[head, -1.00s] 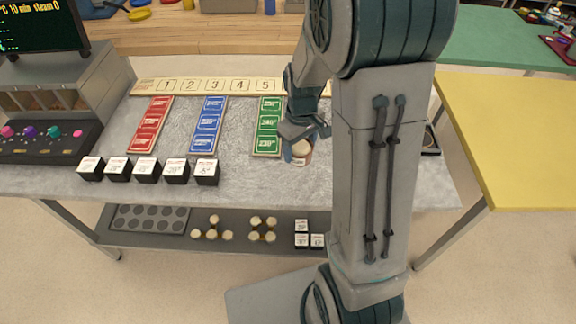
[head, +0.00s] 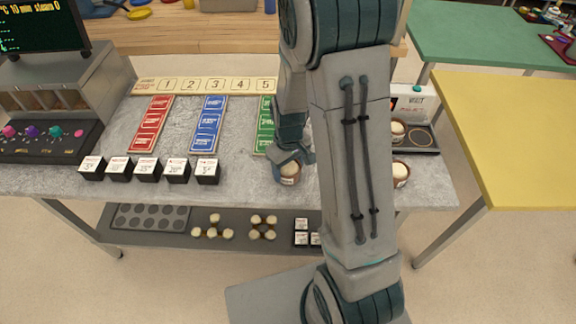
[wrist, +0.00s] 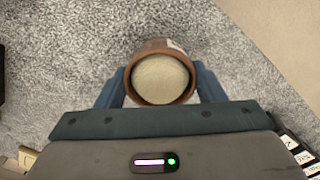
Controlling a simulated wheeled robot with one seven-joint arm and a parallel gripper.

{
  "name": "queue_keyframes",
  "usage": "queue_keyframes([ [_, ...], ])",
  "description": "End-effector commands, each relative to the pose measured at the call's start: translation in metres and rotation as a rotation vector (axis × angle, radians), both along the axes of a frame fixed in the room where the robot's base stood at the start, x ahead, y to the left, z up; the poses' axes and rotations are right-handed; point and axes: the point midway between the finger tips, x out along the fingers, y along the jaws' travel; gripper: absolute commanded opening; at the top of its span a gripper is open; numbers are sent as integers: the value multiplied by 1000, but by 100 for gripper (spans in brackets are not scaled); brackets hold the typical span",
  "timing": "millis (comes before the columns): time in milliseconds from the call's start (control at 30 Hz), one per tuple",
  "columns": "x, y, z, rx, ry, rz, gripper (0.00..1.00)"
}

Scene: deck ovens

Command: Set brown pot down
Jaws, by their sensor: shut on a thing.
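The brown pot (head: 290,181) is filled with a pale, domed mass. It is at the front part of the grey worktop, right of the black label cubes. In the wrist view the brown pot (wrist: 150,46) is seen from above, between the two blue fingers. My gripper (head: 291,160) is shut on it; the gripper also shows in the wrist view (wrist: 161,75). The pot looks upright. I cannot tell whether its base touches the worktop.
Similar filled pots stand at the right, one (head: 401,175) near the front edge and one (head: 397,132) by a dark tray (head: 424,139). Red (head: 151,125), blue (head: 207,125) and green (head: 265,125) strips lie behind. Black cubes (head: 148,170) line the front left.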

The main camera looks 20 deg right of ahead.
Motion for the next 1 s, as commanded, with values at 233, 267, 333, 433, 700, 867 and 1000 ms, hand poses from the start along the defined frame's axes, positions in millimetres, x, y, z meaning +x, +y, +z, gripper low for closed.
queue_keyframes([
  [233, 0, 0, -2, 0, 0, 0, 84],
  [267, 0, 0, -2, 0, 0, 0, 84],
  [333, 0, 0, -2, 0, 0, 0, 84],
  [433, 0, 0, -1, 0, 0, 0, 84],
  [700, 1, 0, 25, 0, -5, 2, 84],
  [867, 1, 0, 57, 0, -6, 0, 84],
  [1000, 1, 0, 85, 0, -4, 1, 84],
])
